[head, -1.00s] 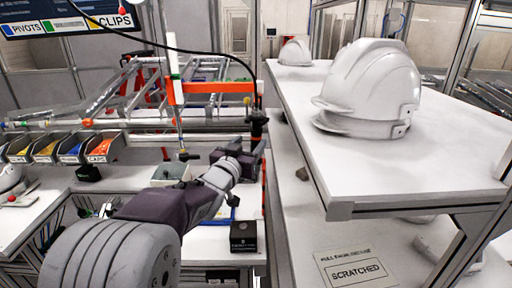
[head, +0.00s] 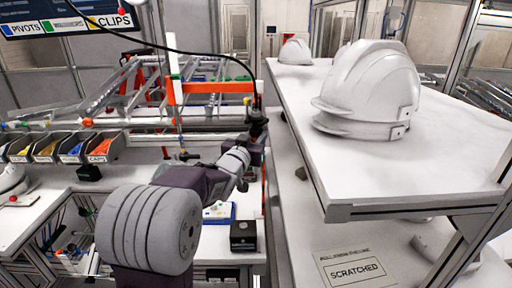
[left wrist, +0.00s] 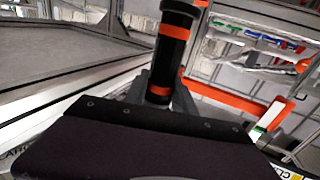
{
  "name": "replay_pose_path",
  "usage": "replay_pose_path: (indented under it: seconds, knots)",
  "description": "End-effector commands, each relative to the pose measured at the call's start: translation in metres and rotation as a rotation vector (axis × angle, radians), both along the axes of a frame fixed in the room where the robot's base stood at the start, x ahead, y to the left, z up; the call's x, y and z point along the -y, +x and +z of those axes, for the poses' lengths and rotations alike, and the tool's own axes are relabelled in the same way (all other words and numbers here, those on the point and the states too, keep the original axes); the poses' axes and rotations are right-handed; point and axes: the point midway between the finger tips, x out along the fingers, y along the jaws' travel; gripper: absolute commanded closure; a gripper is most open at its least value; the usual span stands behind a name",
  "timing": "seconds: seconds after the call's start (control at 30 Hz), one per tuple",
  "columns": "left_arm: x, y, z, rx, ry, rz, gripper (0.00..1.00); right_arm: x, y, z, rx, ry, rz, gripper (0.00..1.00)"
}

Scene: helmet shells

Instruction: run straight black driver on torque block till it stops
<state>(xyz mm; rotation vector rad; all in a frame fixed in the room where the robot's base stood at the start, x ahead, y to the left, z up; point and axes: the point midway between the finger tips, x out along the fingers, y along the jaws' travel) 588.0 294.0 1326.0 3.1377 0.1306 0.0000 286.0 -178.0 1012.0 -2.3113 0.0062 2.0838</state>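The straight black driver (head: 258,121) hangs upright from a dark cable, left of the shelf. In the left wrist view the driver (left wrist: 172,52) is a black cylinder with orange bands, standing between my fingers. My left gripper (head: 256,148) is at the driver's lower part, one finger on each side. In the left wrist view the left gripper (left wrist: 160,92) is close around it, but I cannot tell whether the fingers press on it. A small black block (head: 243,236), likely the torque block, sits on the bench below and in front. My right gripper is not in view.
A shelf (head: 440,165) with white helmet shells (head: 368,95) stands close on the right. Parts bins (head: 98,148) and an orange-marked frame (head: 210,87) are to the left and behind. A blue-edged tray (head: 219,213) lies beside the black block.

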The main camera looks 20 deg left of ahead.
Motion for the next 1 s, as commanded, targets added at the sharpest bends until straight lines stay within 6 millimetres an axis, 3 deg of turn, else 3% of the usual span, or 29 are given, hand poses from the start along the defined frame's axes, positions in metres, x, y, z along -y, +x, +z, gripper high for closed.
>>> replay_pose_path:
  seconds: [0.07,0.1,0.17,0.2,0.4,0.8,1.0]
  knots:
    - [0.0,0.0,0.0,0.0,0.0,0.0,1.0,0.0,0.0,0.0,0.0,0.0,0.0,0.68]
    - [0.0,0.0,0.002,0.005,0.0,0.0,0.8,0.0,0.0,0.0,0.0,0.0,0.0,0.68]
    - [0.0,0.0,0.002,0.005,0.0,0.0,0.97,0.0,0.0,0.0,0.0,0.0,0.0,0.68]
    - [0.0,0.0,0.002,0.004,0.0,0.0,1.0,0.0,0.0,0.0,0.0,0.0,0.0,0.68]
    - [0.0,-0.005,0.001,0.003,0.001,0.0,1.0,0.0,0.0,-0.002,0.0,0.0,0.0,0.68]
    - [-0.002,-0.085,0.002,0.001,0.001,0.003,1.0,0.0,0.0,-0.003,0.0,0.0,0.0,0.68]
    - [-0.001,-0.101,0.0,0.0,0.0,0.0,1.0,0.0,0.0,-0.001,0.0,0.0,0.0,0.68]
